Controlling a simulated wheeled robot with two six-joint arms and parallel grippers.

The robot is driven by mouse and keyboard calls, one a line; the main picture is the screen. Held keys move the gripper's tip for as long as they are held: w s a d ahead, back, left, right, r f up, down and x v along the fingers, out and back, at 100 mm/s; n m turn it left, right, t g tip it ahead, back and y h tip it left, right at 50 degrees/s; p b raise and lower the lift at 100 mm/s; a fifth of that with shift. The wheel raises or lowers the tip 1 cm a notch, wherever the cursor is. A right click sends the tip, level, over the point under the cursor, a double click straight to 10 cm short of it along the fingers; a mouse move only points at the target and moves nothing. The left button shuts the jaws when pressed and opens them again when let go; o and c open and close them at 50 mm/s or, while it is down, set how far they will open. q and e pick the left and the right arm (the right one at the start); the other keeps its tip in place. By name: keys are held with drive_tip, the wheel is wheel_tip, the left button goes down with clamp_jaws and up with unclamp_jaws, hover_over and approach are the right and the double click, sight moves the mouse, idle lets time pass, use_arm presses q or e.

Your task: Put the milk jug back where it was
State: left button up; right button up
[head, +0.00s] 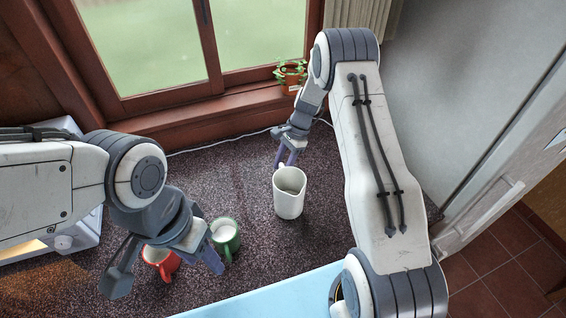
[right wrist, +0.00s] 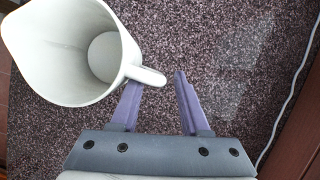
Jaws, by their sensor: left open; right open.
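The white milk jug (head: 289,196) stands upright on the dark speckled counter in the middle of the head view. In the right wrist view the jug (right wrist: 60,75) fills the upper left, and its inside looks empty down to a pale round bottom. My right gripper (head: 287,158) is open behind the jug, close to its handle; in the right wrist view the handle's end lies near the left finger of the gripper (right wrist: 156,92), with nothing held between the fingers. My left gripper (head: 166,275) is open at the lower left, above and around the red mug's area.
A red mug (head: 160,258) and a green mug (head: 226,232) with white contents stand near my left gripper. A small potted plant (head: 291,77) sits on the window sill. A white cable (head: 218,143) runs along the counter's back. Speckled counter (head: 235,180) is clear left of the jug.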

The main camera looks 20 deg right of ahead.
drive_tip(key=b+v, duration=0.4)
drive_tip(key=v, duration=0.7)
drive_tip(key=s+a+r+n+h, duration=0.1)
drive_tip(key=s+a+r+n, duration=0.4)
drive_tip(key=a, duration=0.4)
drive_tip(key=s+a+r+n+h, duration=0.1)
drive_tip(key=s+a+r+n, duration=0.2)
drive_tip(key=s+a+n, duration=0.45)
drive_tip(key=s+a+f+n+t+h, duration=0.1)
drive_tip(key=s+n, duration=0.9)
drive_tip(key=s, duration=1)
drive_tip(key=shift+s+a, duration=0.3)
drive_tip(key=shift+a, duration=0.2)
